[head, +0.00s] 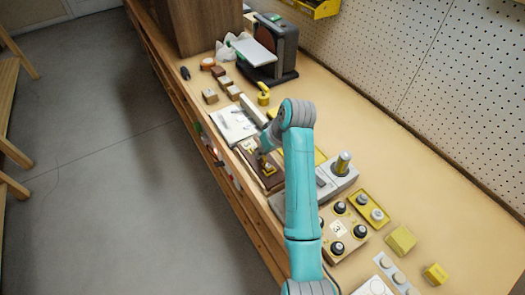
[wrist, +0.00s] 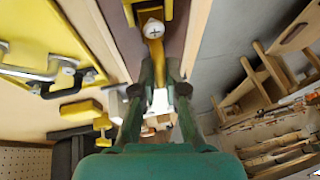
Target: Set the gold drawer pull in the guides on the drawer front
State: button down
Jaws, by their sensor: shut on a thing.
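The dark brown drawer front (head: 250,164) lies on the bench near its front edge, in the head view. It also shows at the top of the wrist view (wrist: 183,15). My gripper (wrist: 159,78) is shut on the gold drawer pull (wrist: 156,52), which runs from between the fingertips toward the drawer front. A round pale screw-like head (wrist: 153,28) shows at its far end. Gold parts (head: 268,169) show on the drawer front in the head view. The fingers hide part of the pull, and I cannot tell whether it sits in the guides.
A yellow board (wrist: 60,30) with metal handles (wrist: 30,70) lies beside the drawer front. A white sheet (head: 232,124) and small wooden blocks (head: 210,96) lie beyond it. A grey block with a knob (head: 343,165) stands right of my arm. Open floor lies left of the bench.

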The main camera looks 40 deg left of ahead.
jog(key=shift+f, duration=0.4)
dwell(0.3)
jog(key=c, duration=1.2)
grip_release()
jog(key=shift+o, duration=0.5)
jog(key=shift+o, duration=1)
jog(key=shift+r, duration=3.55)
jog(key=shift+s, duration=0.1)
